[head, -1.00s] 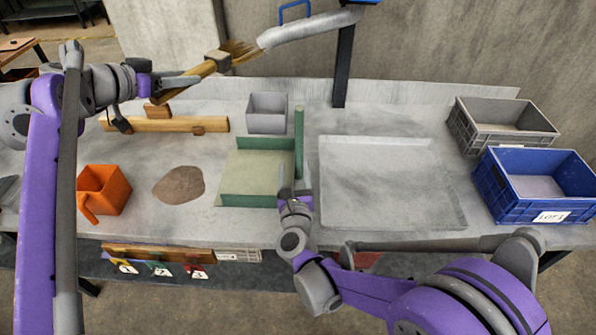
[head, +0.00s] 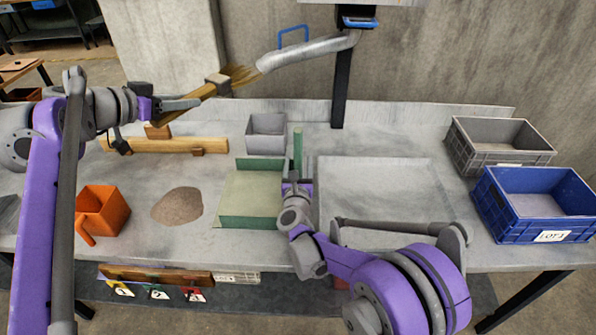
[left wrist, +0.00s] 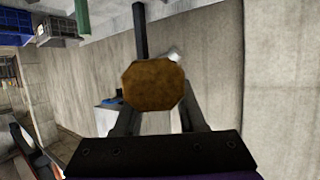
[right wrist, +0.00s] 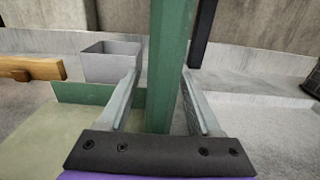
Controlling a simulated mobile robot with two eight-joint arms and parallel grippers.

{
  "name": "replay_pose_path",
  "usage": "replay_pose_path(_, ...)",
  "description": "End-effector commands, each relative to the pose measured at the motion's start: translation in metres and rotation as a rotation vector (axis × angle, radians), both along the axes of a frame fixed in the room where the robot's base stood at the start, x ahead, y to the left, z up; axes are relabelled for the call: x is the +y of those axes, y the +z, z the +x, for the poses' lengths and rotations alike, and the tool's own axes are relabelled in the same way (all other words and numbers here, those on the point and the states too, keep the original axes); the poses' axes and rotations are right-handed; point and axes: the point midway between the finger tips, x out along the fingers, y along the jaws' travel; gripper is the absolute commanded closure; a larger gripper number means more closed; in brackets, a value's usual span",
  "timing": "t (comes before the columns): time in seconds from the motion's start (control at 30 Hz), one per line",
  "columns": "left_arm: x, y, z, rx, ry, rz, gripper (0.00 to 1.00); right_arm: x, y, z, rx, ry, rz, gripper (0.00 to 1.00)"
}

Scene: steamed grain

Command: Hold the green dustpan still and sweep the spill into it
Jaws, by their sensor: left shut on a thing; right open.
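The green dustpan (head: 248,222) lies flat on the bench with its upright green handle (head: 298,150) at the right side. The brown grain spill (head: 177,205) is a low heap left of it, apart from the pan. My left gripper (head: 195,103) is shut on the wooden brush (head: 218,85), held raised above the back of the bench; the handle's end (left wrist: 155,85) fills the middle of the left wrist view. My right gripper (head: 298,183) is open at the dustpan handle. In the right wrist view the handle (right wrist: 168,70) stands between its spread fingers.
An orange scoop (head: 103,210) stands left of the spill. A grey bin (head: 266,134) and a wooden beam (head: 160,146) sit behind.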

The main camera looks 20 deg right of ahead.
Motion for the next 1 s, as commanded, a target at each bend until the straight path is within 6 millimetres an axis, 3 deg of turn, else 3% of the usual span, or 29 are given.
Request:
replay_pose_path(0.3,-0.0001,0.0002,-0.0001,0.000,0.000,0.000,1.00,-0.0011,0.0001,0.0028,0.000,0.000,0.000,0.35)
replay_pose_path(0.6,-0.0001,0.0002,-0.0001,0.000,0.000,0.000,1.00,-0.0011,0.0001,0.0026,0.000,0.000,0.000,0.87)
replay_pose_path(0.7,-0.0001,0.0002,-0.0001,0.000,0.000,0.000,1.00,-0.0011,0.0001,0.0025,0.000,0.000,0.000,1.00)
replay_pose_path(1.0,-0.0001,0.0002,-0.0001,0.000,0.000,0.000,1.00,-0.0011,0.0001,0.0025,0.000,0.000,0.000,1.00)
